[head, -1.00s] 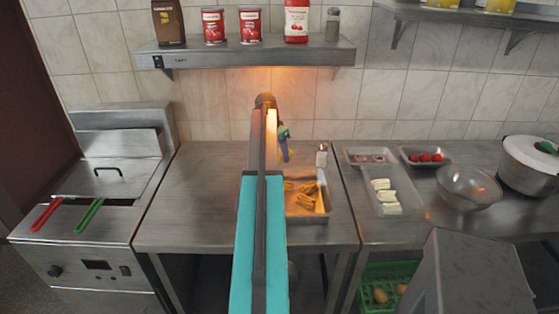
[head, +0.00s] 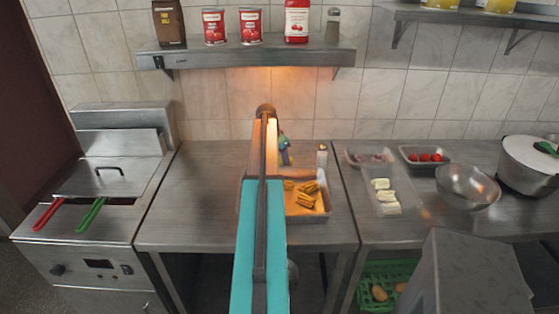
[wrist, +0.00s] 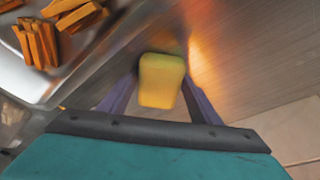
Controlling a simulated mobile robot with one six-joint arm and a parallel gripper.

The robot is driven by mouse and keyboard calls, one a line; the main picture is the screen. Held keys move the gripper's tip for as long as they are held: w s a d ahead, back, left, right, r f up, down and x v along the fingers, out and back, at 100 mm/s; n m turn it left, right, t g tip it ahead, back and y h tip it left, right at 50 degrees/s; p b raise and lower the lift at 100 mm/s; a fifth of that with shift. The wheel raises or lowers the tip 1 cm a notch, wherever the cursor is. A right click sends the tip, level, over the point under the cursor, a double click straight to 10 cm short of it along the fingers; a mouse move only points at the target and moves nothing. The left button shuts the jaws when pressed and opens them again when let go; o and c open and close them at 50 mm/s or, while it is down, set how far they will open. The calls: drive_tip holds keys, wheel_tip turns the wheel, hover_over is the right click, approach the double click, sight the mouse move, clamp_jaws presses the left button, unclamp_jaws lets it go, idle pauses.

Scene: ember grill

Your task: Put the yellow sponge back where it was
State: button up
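The yellow sponge (wrist: 160,82) is in the middle of the wrist view, between the two purple fingers of my gripper (wrist: 160,90). The fingers slant inward and meet its sides, so my gripper appears shut on it. In the head view my gripper (head: 286,158) is small and partly hidden by my arm, just behind the metal tray of fries. I cannot make out the sponge clearly there. The steel counter (head: 200,190) lies below; the gap between sponge and counter is hard to judge.
A metal tray (head: 327,212) with fries stands close to my gripper, also at the wrist view's upper left. A small shaker (head: 322,156) stands just right. Trays and a bowl (head: 468,186) fill the right counter. A shelf (head: 250,57) overhangs behind. The left counter is clear.

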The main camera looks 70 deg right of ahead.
drive_tip(key=shift+o, duration=0.9)
drive_tip(key=shift+r, duration=0.1)
drive_tip(key=shift+r, duration=0.1)
drive_tip(key=b+v, duration=0.2)
drive_tip(key=v, duration=1)
drive_tip(key=shift+b, duration=0.4)
